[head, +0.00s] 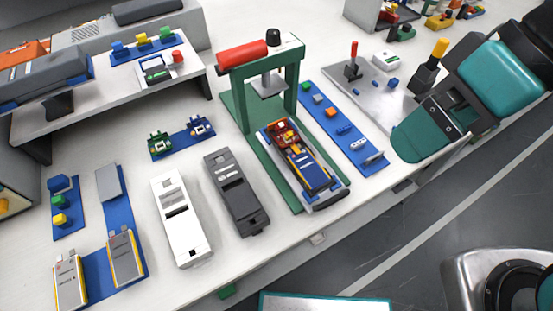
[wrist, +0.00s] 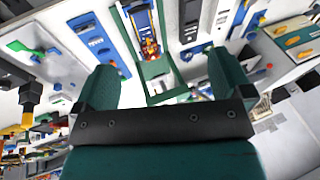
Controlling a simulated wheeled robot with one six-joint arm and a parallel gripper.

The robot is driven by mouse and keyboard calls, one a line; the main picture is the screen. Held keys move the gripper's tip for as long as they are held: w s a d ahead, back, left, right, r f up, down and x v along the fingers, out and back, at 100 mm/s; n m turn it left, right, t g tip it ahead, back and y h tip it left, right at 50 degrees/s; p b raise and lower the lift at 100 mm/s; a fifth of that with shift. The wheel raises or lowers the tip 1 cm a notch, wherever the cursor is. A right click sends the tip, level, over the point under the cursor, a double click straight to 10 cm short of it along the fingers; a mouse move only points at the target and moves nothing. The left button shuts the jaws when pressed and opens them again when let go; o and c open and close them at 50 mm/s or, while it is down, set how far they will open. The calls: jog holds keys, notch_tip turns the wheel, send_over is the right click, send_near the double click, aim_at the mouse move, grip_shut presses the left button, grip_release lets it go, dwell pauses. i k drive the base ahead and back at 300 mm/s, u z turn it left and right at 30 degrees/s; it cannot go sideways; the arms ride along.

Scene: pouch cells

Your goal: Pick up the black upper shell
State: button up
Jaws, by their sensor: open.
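The black upper shell (head: 237,190) is a long dark grey-black casing with cut-outs. It lies flat on the white table, between the white shell (head: 180,218) and the green press (head: 260,130). In the wrist view the dark shell (wrist: 190,20) shows at the top, right of the press. My gripper (head: 415,138) is over the right edge of the table, well apart from the shell, with the press between them. In the wrist view its two teal fingers (wrist: 160,80) stand wide apart with nothing between them.
The press has a red handle and holds a colourful assembly (head: 303,160) in its base. A blue strip with small parts (head: 343,130) and a grey tray (head: 375,80) lie nearer my gripper. Battery pouches (head: 122,255) lie at lower left. Bare table surrounds the black shell narrowly.

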aim_at(243, 204)
jog(key=z, duration=1.9)
jog(key=k, duration=2.3)
jog(key=u, duration=1.55)
jog(key=i, duration=0.45)
